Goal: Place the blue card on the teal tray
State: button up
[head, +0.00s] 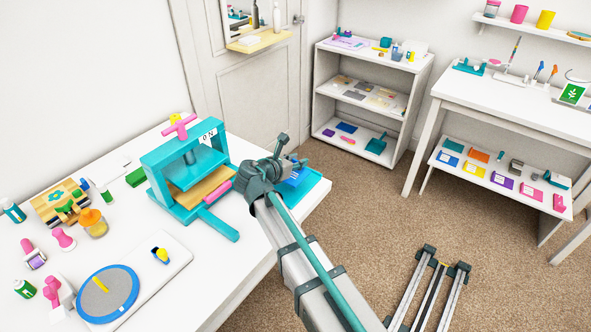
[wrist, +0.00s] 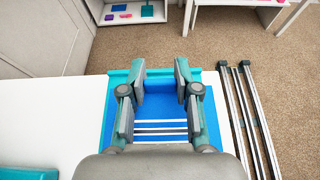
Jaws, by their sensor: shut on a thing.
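My gripper (wrist: 158,95) is at the far right end of the white table, shut on the blue card (wrist: 160,112), which has white stripes. In the wrist view the card shows between the two fingers, over the teal tray (wrist: 114,82). I cannot tell whether the card touches the tray. In the head view the teal tray (head: 316,190) shows at the table corner, partly hidden by my arm. The gripper's fingers are mostly hidden there too.
A teal press (head: 190,165) with a pink handle stands left of the tray. A low shelf (head: 493,180) with several coloured cards stands at the right. Carpet lies beyond the table edge.

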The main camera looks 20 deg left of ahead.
jog(key=shift+w+a+f, duration=0.3)
jog(key=shift+w+f, duration=0.2)
jog(key=shift+f, duration=0.15)
jog(key=shift+w+f, duration=0.15)
jog(key=shift+f, duration=1.6)
jog(key=shift+f, duration=0.1)
jog(key=o, duration=0.9)
jog(key=shift+c, duration=0.2)
jog(key=v, duration=1.2)
